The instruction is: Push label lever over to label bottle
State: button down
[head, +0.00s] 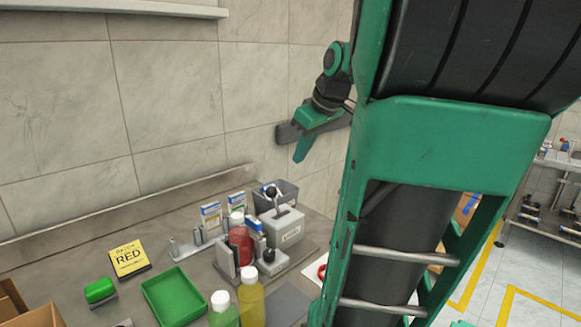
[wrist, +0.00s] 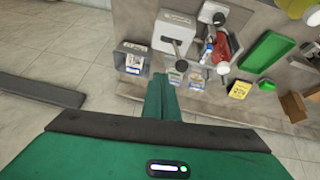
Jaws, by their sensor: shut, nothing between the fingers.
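The label station is a grey box marked LABEL (head: 290,234), with a lever ending in a dark knob (head: 271,192) on top. A red bottle with a white cap (head: 240,243) stands upright at its left, beside upright plates. My gripper (head: 301,155) is shut and empty, above and behind the station near the wall. Its fingers (wrist: 165,82) also show in the wrist view, apart from the lever.
A grey bin (head: 284,193) stands behind the label box. Small label packs (head: 211,214), a yellow RED batch card (head: 128,257), a green tray (head: 178,298) and a yellow bottle (head: 251,300) are on the counter. The tiled wall (head: 170,90) is close behind.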

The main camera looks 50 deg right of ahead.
jog(key=shift+v, duration=0.9)
jog(key=shift+a, duration=0.1)
jog(key=s+a+f+m+g, duration=0.3)
jog(key=s+a+f, duration=0.3)
jog(key=a+f, duration=0.2)
jog(key=s+a+f+m+g+y, duration=0.1)
jog(key=s+a+f+m+g, duration=0.2)
jog(key=f, duration=0.9)
jog(key=s+a, duration=0.3)
jog(key=a, duration=0.2)
jog(key=shift+s+a+y, duration=0.2)
jog(key=shift+a+y, duration=0.1)
jog(key=shift+a, duration=0.05)
jog(key=shift+w+f, duration=0.3)
jog(key=shift+w, duration=0.35)
